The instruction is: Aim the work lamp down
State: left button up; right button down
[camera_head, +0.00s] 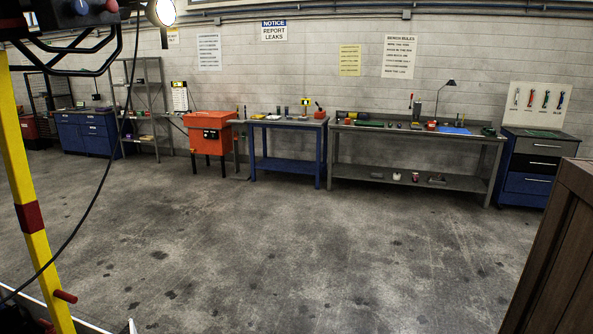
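A lit work lamp (160,12) shows at the top left, cut by the upper edge of the picture. Its bright round face points toward the right and toward me; its mount is mostly out of view. A yellow post (18,165) with a dark red band stands below the box. Neither of my grippers is in view.
A black cable (98,190) hangs in a curve past the post. A brown wooden crate (560,250) fills the lower right. Workbenches (415,177), an orange cabinet (207,140) and shelving (148,100) line the far wall. The concrete floor (300,245) between is open.

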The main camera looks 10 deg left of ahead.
aim_at(161, 14)
jog(key=i, duration=1.7)
jog(key=i+l+u, duration=0.1)
jog(key=i+u, duration=0.3)
jog(key=i+l+u, duration=0.35)
jog(key=i, duration=0.3)
jog(key=i+l+u, duration=0.4)
jog(key=i+j, duration=0.05)
